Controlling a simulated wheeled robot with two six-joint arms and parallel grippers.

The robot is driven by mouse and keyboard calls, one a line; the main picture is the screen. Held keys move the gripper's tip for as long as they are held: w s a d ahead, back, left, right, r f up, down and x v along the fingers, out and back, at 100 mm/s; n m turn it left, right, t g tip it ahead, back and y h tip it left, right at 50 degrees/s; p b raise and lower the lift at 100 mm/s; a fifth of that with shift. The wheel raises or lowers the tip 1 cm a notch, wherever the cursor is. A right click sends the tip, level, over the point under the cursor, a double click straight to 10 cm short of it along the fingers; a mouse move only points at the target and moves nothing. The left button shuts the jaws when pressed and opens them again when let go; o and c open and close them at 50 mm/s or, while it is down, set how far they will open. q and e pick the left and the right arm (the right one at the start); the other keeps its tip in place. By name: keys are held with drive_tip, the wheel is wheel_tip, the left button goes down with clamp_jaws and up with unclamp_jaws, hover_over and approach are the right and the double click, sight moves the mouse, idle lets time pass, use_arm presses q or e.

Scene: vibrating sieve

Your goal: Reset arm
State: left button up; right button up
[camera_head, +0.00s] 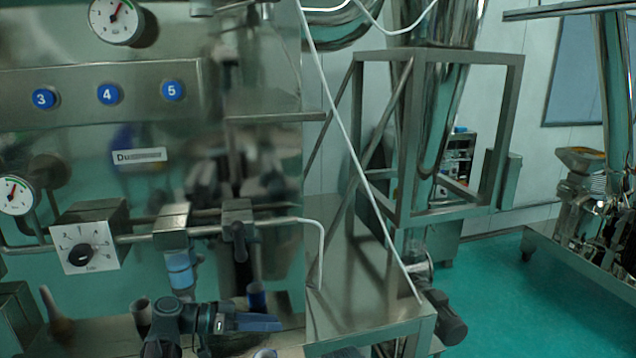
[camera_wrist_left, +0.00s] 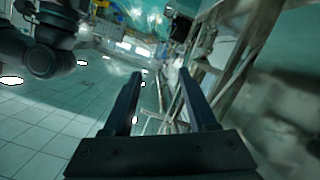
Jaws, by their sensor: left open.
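My left gripper (camera_head: 262,322) is low in the head view, in front of the steel machine, with its dark blue fingers pointing right. In the left wrist view my left gripper (camera_wrist_left: 159,73) has its two dark fingers apart, with nothing between them. A dark jointed arm link of mine shows at the upper left of that view. My right gripper is in neither view.
The steel machine panel (camera_head: 60,105) carries gauges, blue numbered buttons and a black knob (camera_head: 80,256). A steel frame (camera_head: 508,130) stands right of it. Green floor (camera_head: 510,300) is open at the lower right, beside another machine (camera_head: 580,200).

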use_arm(q)
drive_tip(key=s+d+f+n+g+y+b, duration=0.1)
drive_tip(key=s+d+f+g+y+b, duration=0.2)
drive_tip(key=f, duration=0.4)
drive_tip(key=s+d+f+n+g+y, duration=0.1)
drive_tip(key=s+d+f+n+y, duration=0.15)
drive_tip(key=s+d+f, duration=0.45)
drive_tip(key=s+a+f+n+y+b, duration=0.2)
drive_tip(key=s+f+y, duration=0.4)
drive_tip(key=f+y, duration=0.3)
drive_tip(key=shift+s+a+f+n+y+b, duration=0.2)
drive_tip(key=shift+a+f+n+y+b, duration=0.2)
drive_tip(key=shift+a+y+b, duration=0.35)
